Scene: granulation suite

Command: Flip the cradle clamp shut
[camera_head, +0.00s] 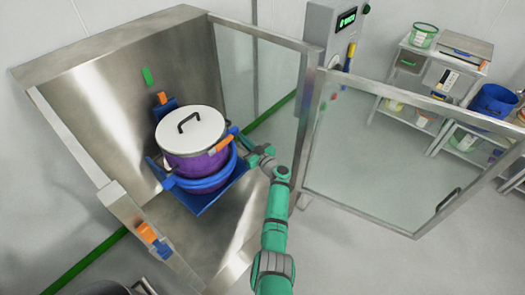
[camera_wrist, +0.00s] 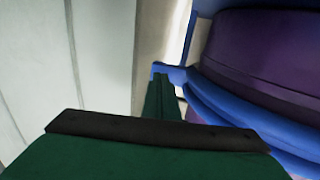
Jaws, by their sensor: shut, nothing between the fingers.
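A blue cradle (camera_head: 208,199) inside the steel cabinet holds a purple pot (camera_head: 196,163) with a white lid (camera_head: 190,130). A blue-and-orange lever (camera_head: 224,143), apparently the cradle clamp, shows at the pot's right side; I cannot tell how far it is closed. Another orange-tipped blue part (camera_head: 162,98) stands behind the pot. My gripper (camera_head: 262,157) is just right of the cradle, shut and empty. In the wrist view its green fingers (camera_wrist: 162,98) are together beside the cradle's blue band (camera_wrist: 225,110) and the purple pot (camera_wrist: 265,55); contact is unclear.
The steel cabinet (camera_head: 75,130) surrounds the cradle on the left and back. Its glass door (camera_head: 400,150) stands open to the right of my arm. A control box (camera_head: 335,35) is behind, and a shelf (camera_head: 440,70) with buckets stands at the far right.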

